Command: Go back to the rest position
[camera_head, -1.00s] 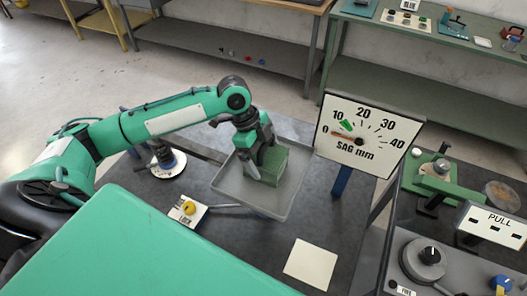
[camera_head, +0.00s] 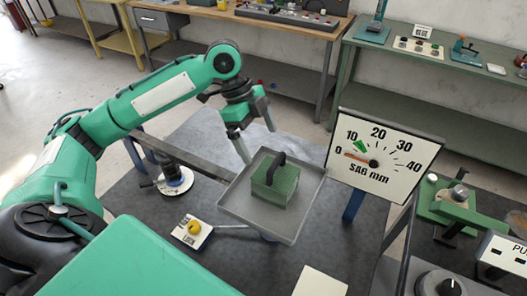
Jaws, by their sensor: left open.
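My left gripper (camera_head: 257,136) is open and empty. It is raised above the back left edge of the grey tray (camera_head: 297,226), apart from the green block. The green block (camera_head: 283,188) with a black handle (camera_head: 275,167) sits upright in the tray. The dial board marked SAG mm (camera_head: 385,155) stands to the right of the tray, its red needle near 0 and a green mark near 10. My right gripper does not show.
A yellow knob on a white plate (camera_head: 190,239) and a round white base with a dark post (camera_head: 175,182) lie left of the tray. A pale square (camera_head: 320,284) lies in front. A green fixture (camera_head: 455,205) stands at the right. Workbenches line the back.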

